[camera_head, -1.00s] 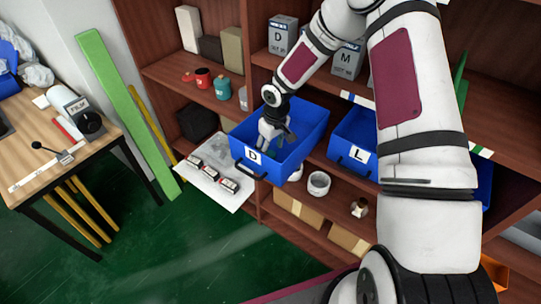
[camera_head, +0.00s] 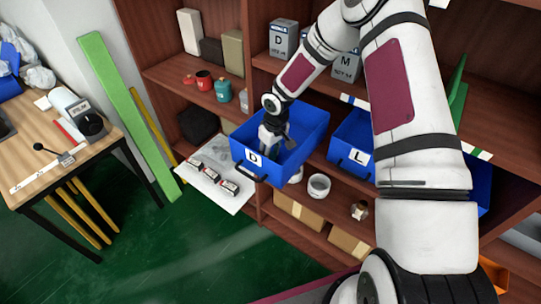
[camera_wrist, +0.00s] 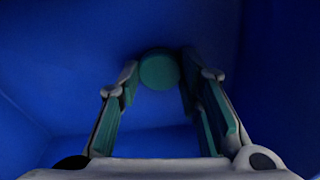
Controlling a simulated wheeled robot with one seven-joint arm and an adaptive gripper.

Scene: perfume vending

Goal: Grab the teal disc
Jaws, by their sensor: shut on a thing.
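The teal disc (camera_wrist: 158,70) shows in the wrist view as a round face between the tips of my gripper (camera_wrist: 157,88). The two fingers have teal inner pads and touch the disc from both sides. In the head view my gripper (camera_head: 272,140) reaches down inside the blue bin marked D (camera_head: 306,132). The disc cannot be made out in the head view, where the gripper and the bin's front wall hide it. Blue bin walls surround the gripper in the wrist view.
A blue bin marked L (camera_head: 352,137) stands to the right on the same shelf. A white board with small boxes (camera_head: 240,200) lies below left. A grey cup (camera_head: 319,186) stands below the D bin. Shelf boards lie above and below.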

